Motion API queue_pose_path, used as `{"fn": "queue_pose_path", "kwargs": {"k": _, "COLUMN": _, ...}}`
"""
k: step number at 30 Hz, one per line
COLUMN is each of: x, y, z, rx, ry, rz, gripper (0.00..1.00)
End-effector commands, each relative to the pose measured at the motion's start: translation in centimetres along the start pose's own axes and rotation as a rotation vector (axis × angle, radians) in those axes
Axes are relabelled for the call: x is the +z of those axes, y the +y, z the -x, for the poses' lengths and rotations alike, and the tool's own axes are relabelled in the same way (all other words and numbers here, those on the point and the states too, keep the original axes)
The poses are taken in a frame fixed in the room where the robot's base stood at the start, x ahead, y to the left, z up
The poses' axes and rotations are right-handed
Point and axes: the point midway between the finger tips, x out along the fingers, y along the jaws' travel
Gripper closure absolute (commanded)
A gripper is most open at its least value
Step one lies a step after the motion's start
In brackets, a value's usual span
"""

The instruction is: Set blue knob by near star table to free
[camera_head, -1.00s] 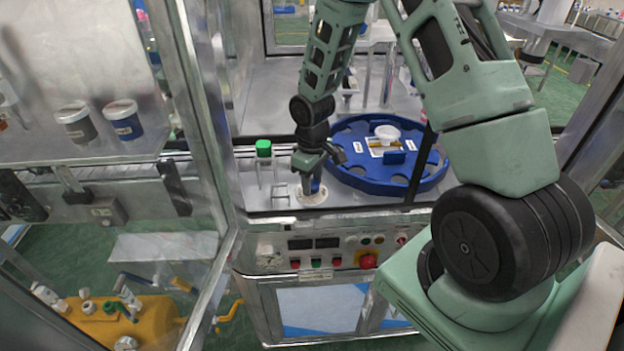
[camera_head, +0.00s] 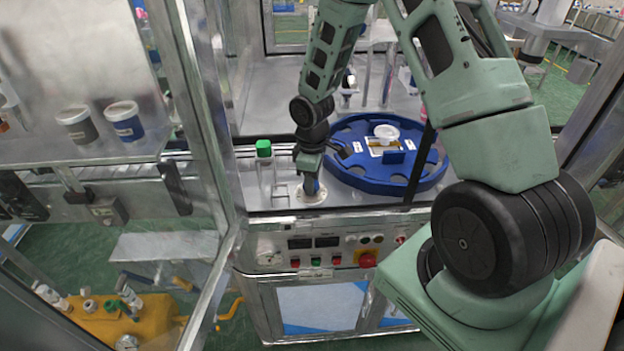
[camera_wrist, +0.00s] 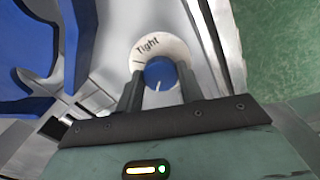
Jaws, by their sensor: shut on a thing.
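The blue knob (camera_wrist: 160,76) shows in the wrist view, with a white pointer line on its top. It sits on a round white dial plate (camera_wrist: 160,46) with the word "Tight" printed on it. The white line points toward the lower side of the wrist view, away from that word. My gripper (camera_wrist: 158,90) is shut on the knob, one finger on each side. In the head view my gripper (camera_head: 310,183) reaches down over the dial, beside the blue star table (camera_head: 428,178). The knob is mostly hidden there. Any "free" label is out of sight.
A clear bottle with a green cap (camera_head: 264,150) stands just left of my gripper. A panel with buttons and a red stop knob (camera_head: 368,260) is on the front below. A metal post (camera_head: 195,110) rises at the left.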

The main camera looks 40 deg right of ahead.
Motion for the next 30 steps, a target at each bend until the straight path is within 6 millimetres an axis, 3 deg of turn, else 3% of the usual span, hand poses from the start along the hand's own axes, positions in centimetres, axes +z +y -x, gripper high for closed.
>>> {"fn": "queue_pose_path", "kwargs": {"k": 3, "x": -0.1, "y": 0.1, "z": 0.1, "rx": 0.003, "ry": 0.002, "rz": 0.002, "gripper": 0.86}}
{"fn": "queue_pose_path", "kwargs": {"k": 4, "x": -0.1, "y": 0.1, "z": 0.1, "rx": 0.003, "ry": 0.002, "rz": 0.002, "gripper": 0.54}}
{"fn": "queue_pose_path", "kwargs": {"k": 6, "x": -0.1, "y": 0.1, "z": 0.1, "rx": 0.002, "ry": 0.001, "rz": 0.002, "gripper": 0.41}}
{"fn": "queue_pose_path", "kwargs": {"k": 14, "x": 0.0, "y": 0.0, "z": 0.1, "rx": 0.001, "ry": 0.000, "rz": 0.000, "gripper": 0.41}}
{"fn": "queue_pose_path", "kwargs": {"k": 19, "x": 0.0, "y": 0.1, "z": 1.2, "rx": 0.002, "ry": 0.002, "rz": -0.002, "gripper": 0.41}}
{"fn": "queue_pose_path", "kwargs": {"k": 23, "x": 0.0, "y": 0.2, "z": 3.4, "rx": 0.005, "ry": 0.004, "rz": -0.002, "gripper": 0.41}}
{"fn": "queue_pose_path", "kwargs": {"k": 30, "x": 0.0, "y": 0.2, "z": 9.1, "rx": 0.007, "ry": 0.005, "rz": -0.002, "gripper": 0.41}}
